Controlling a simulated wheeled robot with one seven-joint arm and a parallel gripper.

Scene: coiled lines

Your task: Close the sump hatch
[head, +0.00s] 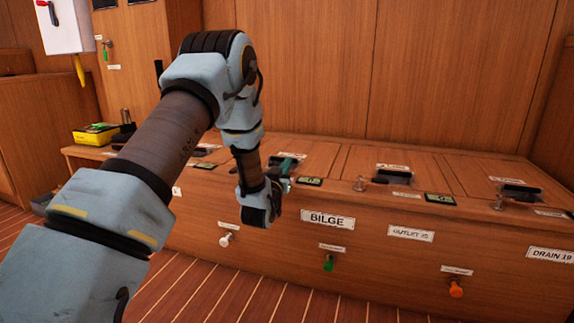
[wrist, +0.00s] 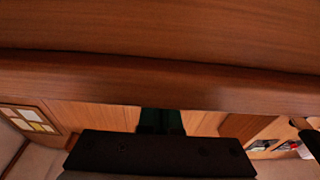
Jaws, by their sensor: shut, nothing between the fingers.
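Several wooden hatch lids with dark handles are set in the top of the long bench. One lid (head: 385,162) is in the middle and another (head: 490,173) is at the right; both look flat. A further lid (head: 308,148) lies behind my gripper, partly hidden by my arm. The small labels on top are too small to read, so I cannot tell which hatch is the sump. My gripper (head: 286,182) is shut and empty at the bench's front edge, near the left hatch handle. Its dark green fingers (wrist: 160,121) show in the wrist view, below a wooden surface.
The bench front carries BILGE (head: 328,220), OUTLET and DRAIN (head: 551,254) signs. White (head: 226,239), green (head: 328,263) and orange (head: 456,289) knobs stick out below. A yellow box (head: 96,134) sits at the left end. Striped floor in front is clear.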

